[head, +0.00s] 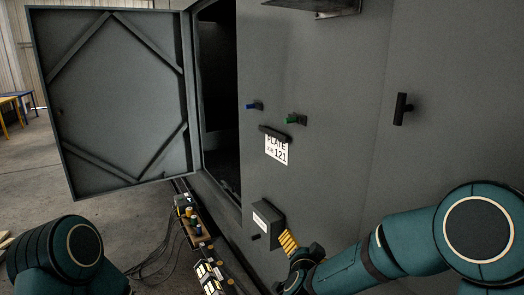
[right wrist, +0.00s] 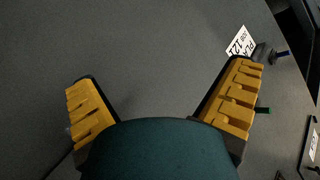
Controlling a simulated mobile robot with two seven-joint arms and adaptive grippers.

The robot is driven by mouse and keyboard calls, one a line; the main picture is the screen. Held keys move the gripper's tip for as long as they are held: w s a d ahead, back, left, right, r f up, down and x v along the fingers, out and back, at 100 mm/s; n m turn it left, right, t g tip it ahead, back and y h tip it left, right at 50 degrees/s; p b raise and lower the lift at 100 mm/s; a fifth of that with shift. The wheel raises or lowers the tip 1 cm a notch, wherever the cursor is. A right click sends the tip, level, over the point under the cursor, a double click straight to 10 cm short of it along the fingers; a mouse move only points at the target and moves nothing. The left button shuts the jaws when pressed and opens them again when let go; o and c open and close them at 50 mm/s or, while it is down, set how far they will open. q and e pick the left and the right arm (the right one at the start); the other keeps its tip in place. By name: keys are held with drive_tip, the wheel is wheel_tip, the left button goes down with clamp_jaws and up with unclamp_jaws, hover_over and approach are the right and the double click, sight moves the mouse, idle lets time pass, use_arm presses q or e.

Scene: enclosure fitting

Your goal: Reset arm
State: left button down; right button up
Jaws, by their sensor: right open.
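My right gripper (head: 288,243) is low in front of the grey enclosure panel (head: 330,170), beside a small labelled box. In the right wrist view its two yellow-padded fingers (right wrist: 163,82) stand wide apart with only grey panel between them, so it is open and empty. My left arm (head: 68,250) shows at the lower left; its gripper is out of the picture. A white card reading "PLATE JOB 121" (head: 277,150) is on the panel under a dark bar, and it also shows beyond the right finger in the right wrist view (right wrist: 241,42).
The enclosure door (head: 120,100) stands open at the left. A blue peg (head: 254,106), a green peg (head: 295,120) and a black handle (head: 402,108) stick out from the panel. The small box (head: 268,222) sits low. Cables and small parts lie on a low rail (head: 195,232).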

drive_tip(key=s+f+n+g+y+b, duration=0.1)
drive_tip(key=s+f+n+g+y, duration=0.2)
drive_tip(key=f, duration=0.6)
drive_tip(key=s+f+n+g+y, duration=0.1)
drive_tip(key=s+f+g, duration=0.1)
drive_tip(key=s+f, duration=0.45)
drive_tip(key=s+a+f+n+g+y+b, duration=0.1)
drive_tip(key=s+f+g, duration=0.6)
drive_tip(key=s+f, duration=0.7)
drive_tip(key=s+n+y, duration=0.1)
drive_tip(key=s, duration=0.1)
drive_tip(key=shift+s+f+n, duration=0.25)
drive_tip(key=shift+s+n, duration=0.05)
drive_tip(key=shift+n, duration=0.1)
